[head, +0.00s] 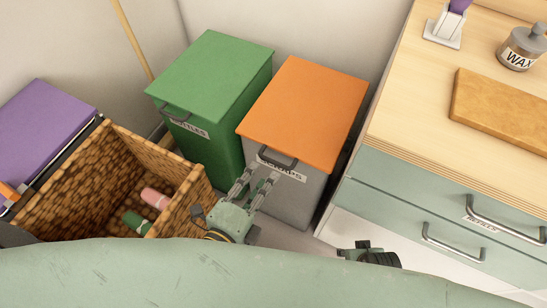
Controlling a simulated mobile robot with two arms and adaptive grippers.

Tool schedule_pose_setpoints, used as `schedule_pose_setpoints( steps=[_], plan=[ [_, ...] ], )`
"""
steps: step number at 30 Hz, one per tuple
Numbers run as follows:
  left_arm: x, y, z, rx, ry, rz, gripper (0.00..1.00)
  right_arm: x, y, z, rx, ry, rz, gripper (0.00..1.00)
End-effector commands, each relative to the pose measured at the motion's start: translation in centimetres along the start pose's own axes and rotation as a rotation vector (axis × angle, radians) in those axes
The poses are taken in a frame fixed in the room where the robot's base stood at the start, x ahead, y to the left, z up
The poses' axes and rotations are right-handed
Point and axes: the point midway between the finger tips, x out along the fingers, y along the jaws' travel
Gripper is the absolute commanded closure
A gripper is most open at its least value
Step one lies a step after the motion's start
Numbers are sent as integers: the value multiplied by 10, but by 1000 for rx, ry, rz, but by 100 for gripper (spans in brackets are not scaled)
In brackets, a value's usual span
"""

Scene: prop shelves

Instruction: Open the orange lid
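The orange lid (305,110) lies flat and closed on a grey bin (295,205) with a label on its front. A dark handle (277,160) sits at the lid's front edge, partly over the label. My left gripper (260,175) is just below and in front of this handle, its two fingers apart and pointing towards it. Nothing shows between the fingers, and I cannot tell whether they touch the handle. My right gripper (368,254) shows only in part at the bottom, right of centre, beyond a pale green surface; its fingers cannot be made out.
A green bin (213,80) with a closed lid stands left of the grey one. A woven basket (80,180) with rolled items and a purple-topped box (40,125) are further left. A drawer cabinet (410,190) stands close on the right, with a wax jar (520,50) and board on top.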

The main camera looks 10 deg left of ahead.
Motion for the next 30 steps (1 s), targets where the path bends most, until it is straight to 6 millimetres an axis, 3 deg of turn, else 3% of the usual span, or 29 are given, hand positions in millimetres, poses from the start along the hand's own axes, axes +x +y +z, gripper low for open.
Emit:
schedule_pose_setpoints(
  steps=[16, 28, 30],
  plan=[
    [67, -3, 0, 2, 0, -3, 72, 44, -3, 38, -6, -33, -4, 60],
    [76, -1, 0, 1, 0, -1, 72, 49, -3, 43, -7, -34, -5, 60],
    [76, -2, 0, 1, 0, -1, 76, 49, -3, 43, -7, -34, -5, 60]
  ],
)
